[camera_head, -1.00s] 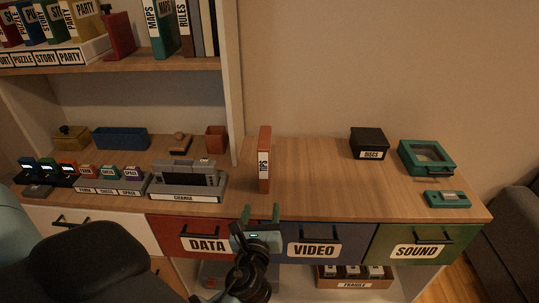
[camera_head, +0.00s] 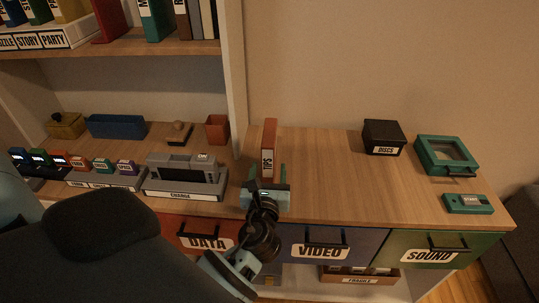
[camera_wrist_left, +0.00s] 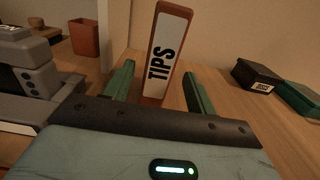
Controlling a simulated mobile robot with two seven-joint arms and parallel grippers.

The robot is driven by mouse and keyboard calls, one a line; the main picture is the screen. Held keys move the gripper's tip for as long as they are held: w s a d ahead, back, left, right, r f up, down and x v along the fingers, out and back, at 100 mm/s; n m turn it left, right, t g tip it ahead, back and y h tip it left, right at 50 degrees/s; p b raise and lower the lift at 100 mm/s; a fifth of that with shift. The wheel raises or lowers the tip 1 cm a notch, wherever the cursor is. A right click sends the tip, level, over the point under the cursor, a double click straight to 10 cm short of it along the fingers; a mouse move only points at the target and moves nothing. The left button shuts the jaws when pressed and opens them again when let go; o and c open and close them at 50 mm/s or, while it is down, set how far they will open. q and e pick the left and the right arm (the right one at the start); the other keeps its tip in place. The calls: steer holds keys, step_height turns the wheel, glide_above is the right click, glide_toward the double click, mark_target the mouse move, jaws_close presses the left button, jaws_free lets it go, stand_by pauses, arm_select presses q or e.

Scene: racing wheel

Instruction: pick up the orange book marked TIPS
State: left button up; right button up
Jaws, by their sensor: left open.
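The orange book marked TIPS (camera_head: 269,140) stands upright on the wooden counter, its white label facing me. In the left wrist view the book (camera_wrist_left: 165,50) rises straight ahead, between the lines of the two green fingers. My left gripper (camera_head: 267,175) is open and empty, low over the counter's front part, just in front of the book. One finger is on each side of the book's lower part in the picture; I cannot tell whether the tips reach past its front face. The book's foot is partly hidden by the gripper. My right gripper is not in view.
A grey machine on a CHARGE base (camera_head: 186,178) stands left of the gripper, and a shelf upright (camera_head: 234,90) behind left. A black DISCS box (camera_head: 383,138), a green case (camera_head: 446,155) and a small green device (camera_head: 468,203) stand right. The counter between is clear.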

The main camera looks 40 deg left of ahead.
arm_select(q)
steer(key=x, duration=0.5)
steer(key=shift+s+r, duration=0.1)
steer(key=shift+r, duration=0.15)
steer(key=shift+a, duration=0.15)
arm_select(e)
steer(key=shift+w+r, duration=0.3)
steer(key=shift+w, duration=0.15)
arm_select(q)
steer(key=shift+c, duration=0.5)
steer(key=c, duration=0.7)
jaws_close()
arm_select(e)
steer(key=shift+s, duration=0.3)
arm_select(q)
steer(key=shift+r, duration=0.1)
